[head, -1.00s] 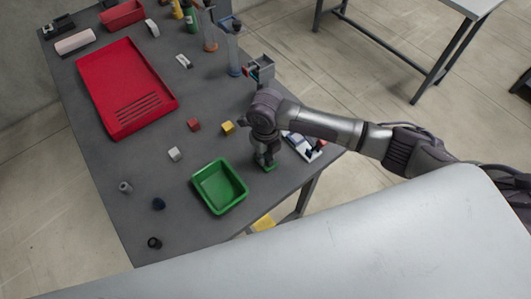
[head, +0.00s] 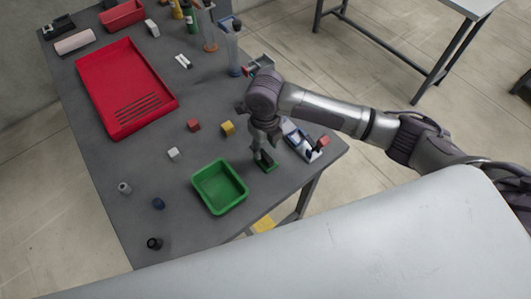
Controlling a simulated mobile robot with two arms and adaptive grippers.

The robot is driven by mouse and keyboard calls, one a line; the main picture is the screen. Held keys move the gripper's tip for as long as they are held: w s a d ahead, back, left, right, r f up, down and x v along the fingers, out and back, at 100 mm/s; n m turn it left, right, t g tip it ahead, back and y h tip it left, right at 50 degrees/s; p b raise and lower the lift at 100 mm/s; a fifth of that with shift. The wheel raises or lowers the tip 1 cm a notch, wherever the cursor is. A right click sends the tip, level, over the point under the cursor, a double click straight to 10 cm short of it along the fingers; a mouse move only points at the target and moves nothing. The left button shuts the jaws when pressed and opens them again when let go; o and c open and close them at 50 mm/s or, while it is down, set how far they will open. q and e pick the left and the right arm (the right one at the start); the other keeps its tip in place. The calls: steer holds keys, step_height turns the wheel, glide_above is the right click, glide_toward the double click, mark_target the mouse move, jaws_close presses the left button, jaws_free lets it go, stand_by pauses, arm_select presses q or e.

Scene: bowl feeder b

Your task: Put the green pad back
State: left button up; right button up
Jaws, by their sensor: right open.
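The green pad (head: 268,167) is a small flat green piece on the grey table near its right edge, just right of the green bin. My right gripper (head: 262,156) points down directly at the pad, with its fingers open. The fingertips are at or just above the pad and hide part of it. I cannot tell whether they touch it. My left gripper is not in view.
A green bin (head: 220,187) stands left of the gripper. A white and blue device (head: 302,141) lies close on its right. A yellow cube (head: 227,128), a red cube (head: 193,126) and a large red tray (head: 124,88) are farther left.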

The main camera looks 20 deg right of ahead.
mark_target(265, 155)
step_height(265, 155, up, 7)
stand_by(0.3)
stand_by(0.4)
